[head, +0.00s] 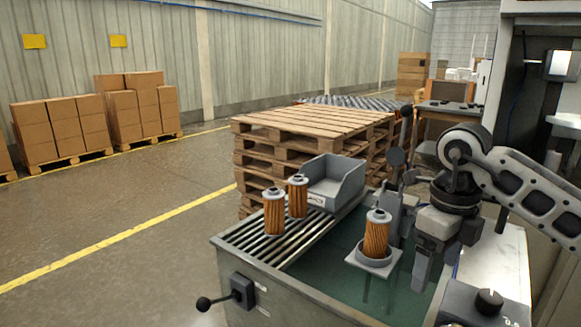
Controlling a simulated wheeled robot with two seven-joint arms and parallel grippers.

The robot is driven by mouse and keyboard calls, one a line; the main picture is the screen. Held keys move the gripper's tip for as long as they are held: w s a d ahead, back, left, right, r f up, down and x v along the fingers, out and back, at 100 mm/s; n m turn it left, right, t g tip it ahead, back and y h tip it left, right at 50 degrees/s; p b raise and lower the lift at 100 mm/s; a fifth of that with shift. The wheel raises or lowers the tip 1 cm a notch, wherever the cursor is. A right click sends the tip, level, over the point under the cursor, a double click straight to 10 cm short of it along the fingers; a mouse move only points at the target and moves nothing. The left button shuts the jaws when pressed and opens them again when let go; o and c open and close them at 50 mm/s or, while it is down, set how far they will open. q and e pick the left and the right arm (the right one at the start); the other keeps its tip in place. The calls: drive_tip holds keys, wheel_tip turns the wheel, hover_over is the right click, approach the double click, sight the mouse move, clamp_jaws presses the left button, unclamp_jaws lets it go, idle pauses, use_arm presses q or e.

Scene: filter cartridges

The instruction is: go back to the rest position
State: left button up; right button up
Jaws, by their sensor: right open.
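My right gripper (433,268) hangs to the right of the nearest filter cartridge, fingers pointing down, open and empty. That orange cartridge with a grey cap (376,238) stands upright in a round grey holder on a square plate (385,268). A gap shows between it and the gripper. Two more upright cartridges stand further left, one in front (274,215) and one behind it (298,199), on a slatted metal rack (262,245). My left gripper is not in view.
A grey open bin (336,187) stands behind the cartridges. The bench has a green surface (318,268) and a black-knobbed lever (205,303) at its front left. Stacked pallets (300,122) stand behind it. Boxes on pallets (62,125) line the far wall. The left floor is clear.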

drive_tip(key=s+a+f+n+g+y, duration=0.1)
drive_tip(key=s+a+f+y, duration=0.15)
drive_tip(key=a, duration=0.35)
drive_tip(key=s+a+f+g+y, duration=0.1)
drive_tip(key=s+a+f+y, duration=0.1)
drive_tip(key=a+y, duration=0.3)
drive_tip(key=s+a+f+n+g+y, duration=0.1)
drive_tip(key=s+a+f+y, duration=0.1)
drive_tip(key=a, duration=0.5)
drive_tip(key=s+a+r+m+t+y, duration=0.2)
drive_tip(key=s+a+r+m+y, duration=0.25)
drive_tip(key=a+m+y, duration=0.45)
drive_tip(key=w+d+f+m+t+h, duration=0.2)
drive_tip(key=d+f+m+t+h, duration=0.3)
drive_tip(key=m+t, duration=0.55)
drive_tip(key=w+d+f+m+t+h, duration=0.35)
drive_tip(key=d+f+m+t, duration=0.35)
drive_tip(key=m, duration=0.7)
drive_tip(key=s+d+f+m+g+h, duration=0.3)
drive_tip(key=s+f+m, duration=0.1)
drive_tip(key=s+f, duration=0.2)
drive_tip(key=s+d+f+m+g+h, duration=0.2)
drive_tip(key=s+f+m+g+h, duration=0.1)
drive_tip(key=s+f+m, duration=0.2)
wheel_tip(320, 180, down, 3)
drive_tip(key=shift+s+d+f+h, duration=0.2)
drive_tip(key=shift+s+d+h, duration=0.2)
drive_tip(key=shift+s, duration=0.55)
